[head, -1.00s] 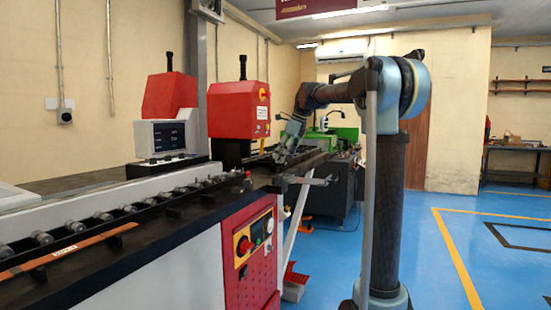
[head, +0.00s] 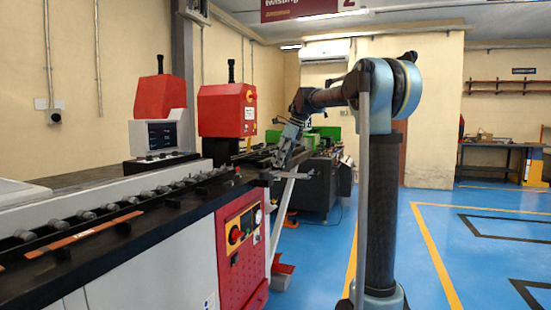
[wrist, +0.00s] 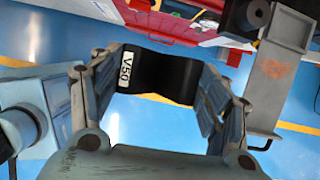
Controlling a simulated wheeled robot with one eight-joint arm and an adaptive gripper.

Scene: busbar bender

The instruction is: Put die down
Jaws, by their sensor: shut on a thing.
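My gripper (wrist: 158,88) is shut on a black die (wrist: 160,78) with a white "V50" label. The wrist view shows the die between the two fingers, above blue floor. In the head view my gripper (head: 283,158) hangs beside the end of the busbar bender, to the right of its red head (head: 227,112). The die cannot be made out in the head view.
A grey steel bracket (wrist: 276,85) is close to the right of my gripper in the wrist view. The red control cabinet (head: 240,250) and roller bed (head: 85,218) fill the left. A yellow-lined blue floor (head: 420,250) lies open at right.

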